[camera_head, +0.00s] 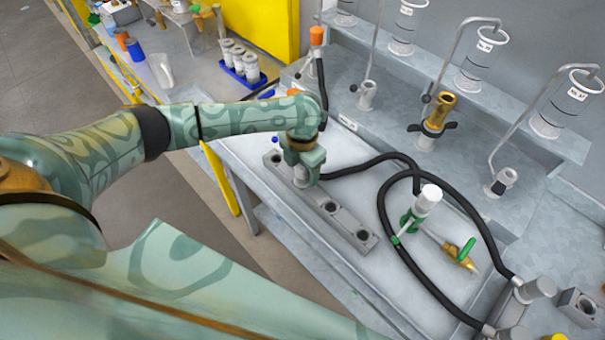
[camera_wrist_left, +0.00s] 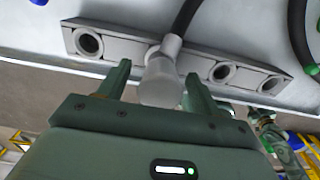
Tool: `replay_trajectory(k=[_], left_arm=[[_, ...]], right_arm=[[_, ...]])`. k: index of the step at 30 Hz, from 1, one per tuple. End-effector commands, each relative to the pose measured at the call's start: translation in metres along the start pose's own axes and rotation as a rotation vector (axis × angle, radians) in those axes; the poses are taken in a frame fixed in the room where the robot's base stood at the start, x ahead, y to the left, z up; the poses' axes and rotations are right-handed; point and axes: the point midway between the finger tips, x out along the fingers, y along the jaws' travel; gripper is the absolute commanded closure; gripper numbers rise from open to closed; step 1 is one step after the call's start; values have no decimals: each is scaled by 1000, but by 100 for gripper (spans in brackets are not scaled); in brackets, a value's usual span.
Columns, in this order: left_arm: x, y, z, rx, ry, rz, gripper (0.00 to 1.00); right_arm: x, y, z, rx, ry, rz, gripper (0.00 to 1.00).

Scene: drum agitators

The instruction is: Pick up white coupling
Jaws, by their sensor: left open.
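The coupling is at the grey bar with round sockets (camera_wrist_left: 115,43). In the head view my left gripper (camera_head: 303,165) is over the bar (camera_head: 347,222) and mostly hides the coupling. My right gripper is not in view.
A white-capped green valve piece (camera_head: 428,198) and a brass nozzle (camera_head: 458,258) lie right of the bar, among looping black hoses (camera_head: 383,205). Pale hose fittings (camera_head: 538,288) are at lower right. Clear cylinders (camera_head: 480,68) line the back shelf. The bench front is clear.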

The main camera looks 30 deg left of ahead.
Motion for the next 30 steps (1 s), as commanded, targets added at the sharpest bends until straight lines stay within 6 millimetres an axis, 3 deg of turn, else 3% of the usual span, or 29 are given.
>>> replay_trajectory(k=[3, 10, 16, 25, 30], left_arm=[[11, 0, 0, 0, 0, 0, 36], [11, 0, 0, 1, -1, 0, 38], [11, 0, 0, 0, -1, 0, 94], [9, 0, 1, 0, -2, 0, 94], [-6, 1, 1, 0, -4, 0, 94]], right_arm=[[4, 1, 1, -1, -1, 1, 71], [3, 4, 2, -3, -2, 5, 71], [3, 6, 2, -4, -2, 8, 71], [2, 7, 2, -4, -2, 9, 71], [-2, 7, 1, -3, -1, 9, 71]])
